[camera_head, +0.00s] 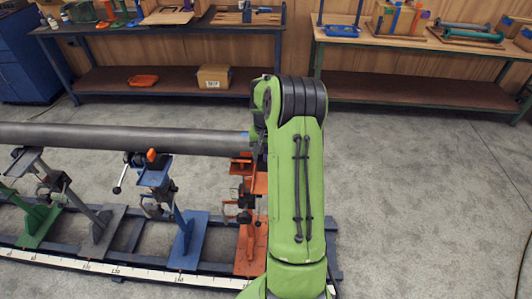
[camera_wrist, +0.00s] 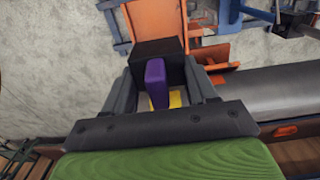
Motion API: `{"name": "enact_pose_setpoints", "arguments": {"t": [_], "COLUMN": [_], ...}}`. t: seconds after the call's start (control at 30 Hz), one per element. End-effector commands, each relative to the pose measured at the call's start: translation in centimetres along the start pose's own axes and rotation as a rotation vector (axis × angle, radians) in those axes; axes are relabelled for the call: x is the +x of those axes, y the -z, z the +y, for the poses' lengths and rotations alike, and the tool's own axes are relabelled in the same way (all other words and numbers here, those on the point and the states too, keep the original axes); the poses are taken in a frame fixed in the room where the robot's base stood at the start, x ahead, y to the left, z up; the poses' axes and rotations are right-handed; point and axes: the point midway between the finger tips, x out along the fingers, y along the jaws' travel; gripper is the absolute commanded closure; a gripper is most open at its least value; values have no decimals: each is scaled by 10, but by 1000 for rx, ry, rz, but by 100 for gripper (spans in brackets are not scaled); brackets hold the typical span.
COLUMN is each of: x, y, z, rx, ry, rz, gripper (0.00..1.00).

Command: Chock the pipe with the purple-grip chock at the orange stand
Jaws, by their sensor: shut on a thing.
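In the wrist view my gripper (camera_wrist: 161,82) is shut on the purple grip (camera_wrist: 155,72) of a chock, whose black block (camera_wrist: 158,49) lies beyond the fingers. The orange stand (camera_wrist: 158,16) shows past the block, and an orange plate is just right of it. The grey pipe (camera_wrist: 268,88) runs off to the right, beside the gripper. Whether the chock touches the stand or pipe I cannot tell. In the head view the pipe (camera_head: 120,138) lies across the stands, its right end near the orange stand (camera_head: 250,240). My arm hides the gripper and chock there.
A blue stand (camera_head: 188,238), a grey stand and a green stand (camera_head: 38,222) stand left of the orange one on a rail with a white scale (camera_head: 110,271). Two workbenches with tools stand behind.

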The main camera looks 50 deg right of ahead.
Motion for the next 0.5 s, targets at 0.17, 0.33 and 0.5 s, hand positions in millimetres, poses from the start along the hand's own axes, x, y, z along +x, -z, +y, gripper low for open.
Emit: {"name": "enact_pose_setpoints", "arguments": {"t": [0.17,0.33,0.5], "x": [21,36,52], "y": [0,0,0], "z": [0,-1,0], "rx": [-1,-1,0], "ry": [1,1,1], "rz": [-1,-1,0], "gripper": [80,80,80]}}
